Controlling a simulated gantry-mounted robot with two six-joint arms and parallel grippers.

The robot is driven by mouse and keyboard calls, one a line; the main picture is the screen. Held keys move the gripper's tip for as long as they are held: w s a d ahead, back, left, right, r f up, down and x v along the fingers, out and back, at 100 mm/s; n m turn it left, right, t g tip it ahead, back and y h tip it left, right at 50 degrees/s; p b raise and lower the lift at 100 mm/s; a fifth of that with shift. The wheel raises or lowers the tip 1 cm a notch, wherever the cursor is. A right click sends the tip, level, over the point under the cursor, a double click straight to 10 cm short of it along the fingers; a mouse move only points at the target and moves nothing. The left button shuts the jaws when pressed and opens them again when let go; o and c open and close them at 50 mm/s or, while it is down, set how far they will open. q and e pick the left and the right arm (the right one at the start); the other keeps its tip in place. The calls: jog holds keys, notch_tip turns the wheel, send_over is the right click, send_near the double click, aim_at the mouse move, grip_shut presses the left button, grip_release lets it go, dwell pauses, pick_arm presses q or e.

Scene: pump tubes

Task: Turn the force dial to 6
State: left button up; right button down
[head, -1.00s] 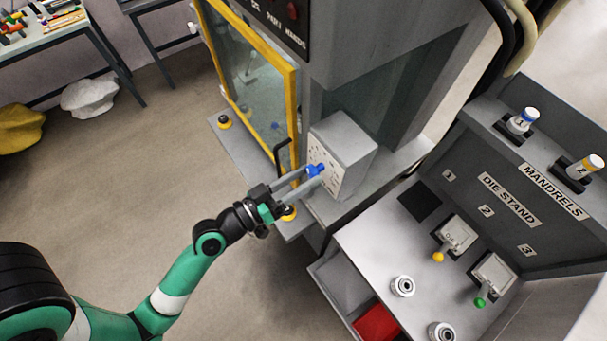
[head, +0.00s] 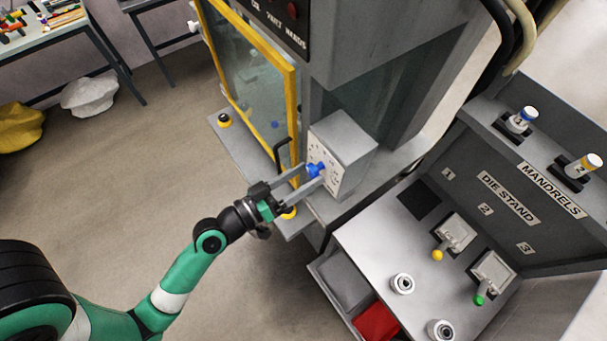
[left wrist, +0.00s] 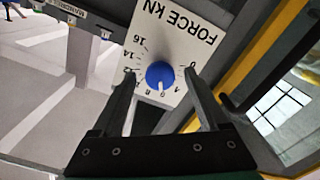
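The force dial is a blue knob (head: 316,170) on the white "FORCE KN" face of a grey box (head: 349,144) on the machine. In the left wrist view the blue knob (left wrist: 159,74) has a white pointer aimed straight down in the picture, close to the small mark that looks like 6. The printing is upside down there, and the lower numbers are hard to read. My left gripper (head: 314,175) is open, its fingertips on either side of the knob; the left wrist view shows gaps between the fingers (left wrist: 162,78) and the knob. My right gripper is not in view.
A yellow-framed guard door (head: 295,110) with a dark handle (head: 281,155) stands close left of the dial. The die stand (head: 500,195) with several small parts is at the right. A red bin (head: 377,322) sits below it.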

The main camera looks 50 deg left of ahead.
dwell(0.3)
pick_arm(q)
jog(key=s+b, duration=0.3)
jog(key=s, duration=0.8)
jog(key=shift+s, duration=0.3)
jog(key=shift+a, duration=0.1)
